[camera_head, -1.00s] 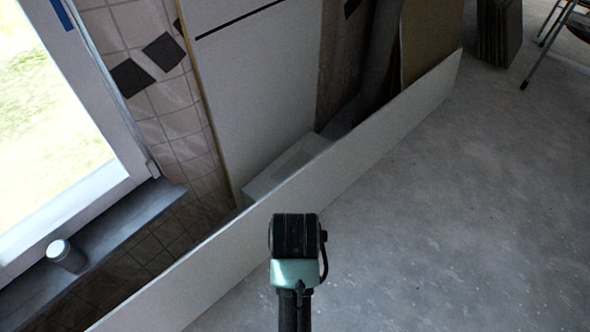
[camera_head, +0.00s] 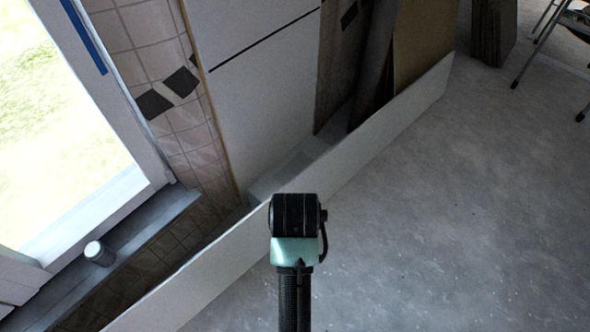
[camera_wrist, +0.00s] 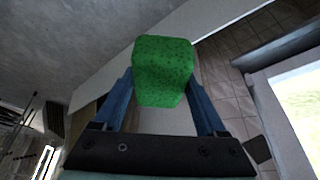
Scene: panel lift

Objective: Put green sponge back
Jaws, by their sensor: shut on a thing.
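The green sponge (camera_wrist: 163,68) shows in the wrist view, between the two blue fingers of my gripper (camera_wrist: 163,92). My gripper is shut on it and holds it up off any surface. The sponge is a speckled green block. In the head view the end of my arm covers the fingers and the sponge, so neither shows there.
A long white panel (camera_head: 385,140) stands on edge across the floor, with boards (camera_head: 265,90) leaning behind it. A windowsill (camera_head: 150,225) at the left bears a small cylinder (camera_head: 99,254). The concrete floor (camera_head: 450,220) at the right is clear. Chair or stand legs show at upper right.

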